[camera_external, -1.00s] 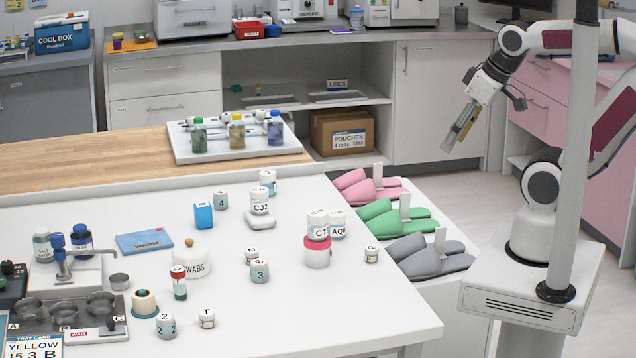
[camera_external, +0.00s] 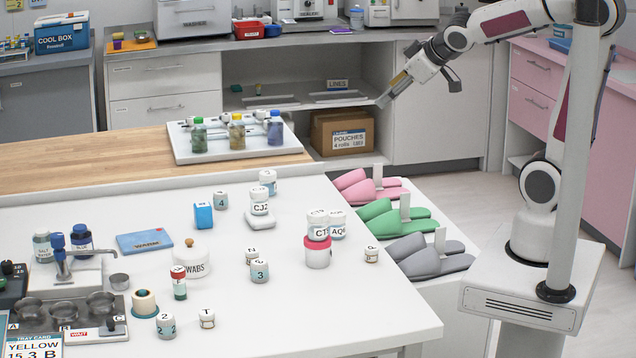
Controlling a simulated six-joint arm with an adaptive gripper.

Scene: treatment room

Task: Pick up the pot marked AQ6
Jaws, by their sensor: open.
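The pot marked AQ6 (camera_external: 338,228) is a small white pot with a pale teal lower part on the white table. Its label shows only partly, as "AQ". It stands just right of and behind a pot marked "CT" (camera_external: 318,227), which sits on a white jar with a red rim (camera_external: 318,254) and partly hides it. My gripper (camera_external: 384,99) is open and empty. It is in the air above the floor and slippers, up and to the right of the pot in the picture, well apart from it.
Near the pot stand a small pot (camera_external: 371,254) to the right and a stacked pot marked "CJ2" (camera_external: 259,208) to the left. Slippers (camera_external: 408,216) lie beyond the table's right edge. A tray of bottles (camera_external: 178,150) stands behind. The table's front right is clear.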

